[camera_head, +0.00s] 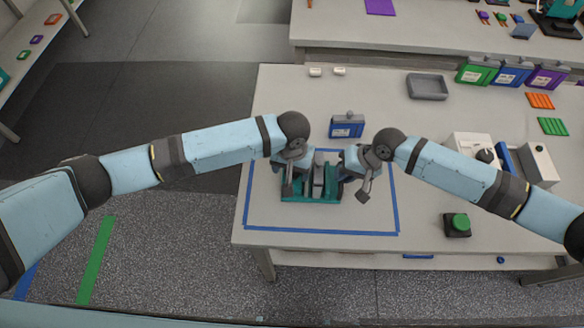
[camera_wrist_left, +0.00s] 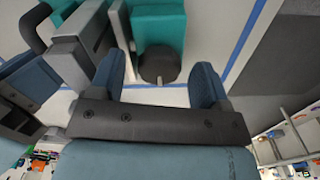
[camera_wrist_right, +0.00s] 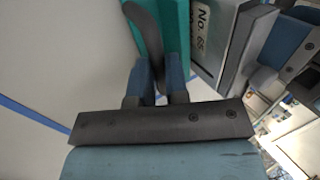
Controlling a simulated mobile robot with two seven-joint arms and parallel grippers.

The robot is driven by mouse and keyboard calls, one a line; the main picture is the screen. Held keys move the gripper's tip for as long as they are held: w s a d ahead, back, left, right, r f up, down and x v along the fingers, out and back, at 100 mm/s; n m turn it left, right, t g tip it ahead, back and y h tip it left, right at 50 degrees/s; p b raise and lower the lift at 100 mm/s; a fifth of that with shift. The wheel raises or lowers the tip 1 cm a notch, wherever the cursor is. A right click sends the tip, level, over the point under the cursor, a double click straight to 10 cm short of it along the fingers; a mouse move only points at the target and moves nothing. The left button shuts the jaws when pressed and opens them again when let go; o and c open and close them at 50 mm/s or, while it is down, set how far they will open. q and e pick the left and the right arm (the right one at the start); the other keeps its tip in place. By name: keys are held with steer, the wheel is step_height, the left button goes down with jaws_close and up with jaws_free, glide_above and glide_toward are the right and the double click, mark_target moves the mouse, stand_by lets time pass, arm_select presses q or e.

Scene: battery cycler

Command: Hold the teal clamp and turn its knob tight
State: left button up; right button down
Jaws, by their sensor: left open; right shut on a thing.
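The teal clamp (camera_head: 326,197) sits inside the blue-taped square on the table, with a grey block (camera_head: 318,176) in it. The left wrist view shows the clamp's teal body (camera_wrist_left: 158,25) and its dark round knob (camera_wrist_left: 158,68), which has a small pale mark. My left gripper (camera_wrist_left: 158,82) is open, its fingers on either side of the knob; contact cannot be told. In the head view the gripper tips are partly hidden.
A blue box (camera_head: 347,128) stands just behind the clamp. A grey tray (camera_head: 427,86) and green, blue and purple holders lie farther back. A green button (camera_head: 460,222) and a white machine (camera_head: 470,147) stand at right. The taped square's front (camera_head: 330,219) is clear.

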arm_select(q)
steer(key=shift+f, duration=0.35)
steer(key=c, duration=0.9)
